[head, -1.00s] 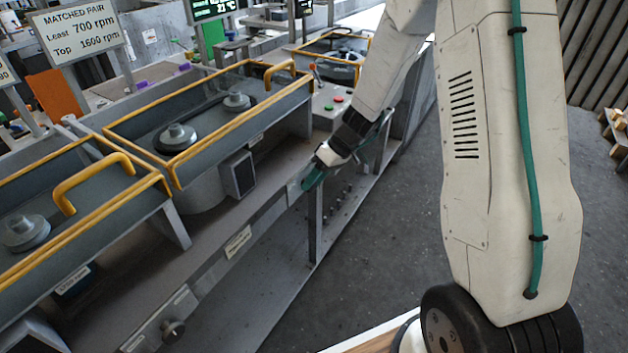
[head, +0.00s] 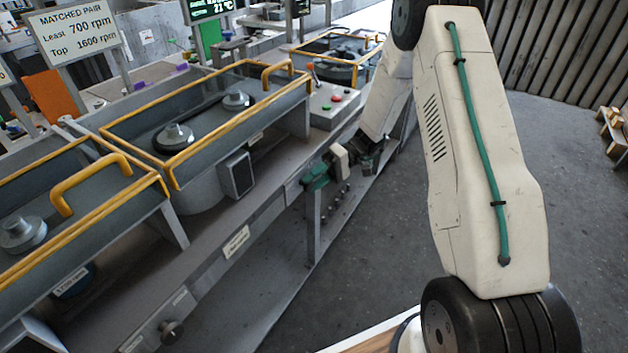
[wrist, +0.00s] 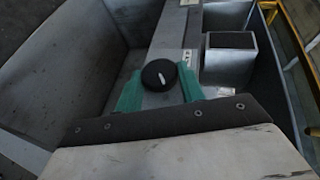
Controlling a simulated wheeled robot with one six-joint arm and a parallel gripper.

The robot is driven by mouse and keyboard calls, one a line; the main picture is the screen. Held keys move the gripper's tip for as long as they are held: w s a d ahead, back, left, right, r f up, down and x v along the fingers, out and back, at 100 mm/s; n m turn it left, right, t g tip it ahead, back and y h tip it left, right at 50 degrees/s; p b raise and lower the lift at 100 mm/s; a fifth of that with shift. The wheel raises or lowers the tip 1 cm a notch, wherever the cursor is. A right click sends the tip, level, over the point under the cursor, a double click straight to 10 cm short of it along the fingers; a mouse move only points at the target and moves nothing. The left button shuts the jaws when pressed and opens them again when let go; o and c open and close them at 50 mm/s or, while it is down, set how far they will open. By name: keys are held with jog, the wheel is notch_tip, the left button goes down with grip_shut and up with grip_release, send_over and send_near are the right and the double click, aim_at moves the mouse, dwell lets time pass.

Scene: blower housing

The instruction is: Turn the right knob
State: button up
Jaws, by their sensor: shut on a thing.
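The right knob (wrist: 159,75) shows in the wrist view as a round black knob with a short white mark. It sits on the grey front rail (wrist: 176,38). My gripper (wrist: 160,88) has its green fingers on either side of the knob and is shut on it. In the head view my gripper (head: 312,178) is at the right part of the rail, and it hides the right knob there. Another dark knob (head: 171,331), the left one, stands on the same rail at the lower left, well away from my gripper.
Above the rail are grey troughs with yellow frames (head: 185,160) and a dark box (head: 238,174). A control box with coloured buttons (head: 334,100) stands behind my gripper. A sign (head: 76,32) reads "MATCHED PAIR", least 700 rpm, top 1600 rpm. Open floor (head: 385,225) lies to the right.

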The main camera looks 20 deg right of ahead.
dwell(0.4)
jog(key=o, duration=1)
jog(key=shift+c, duration=0.2)
jog(key=shift+d, duration=0.1)
jog(key=v, duration=0.7)
jog(key=shift+d, duration=0.4)
jog(key=shift+w, duration=0.1)
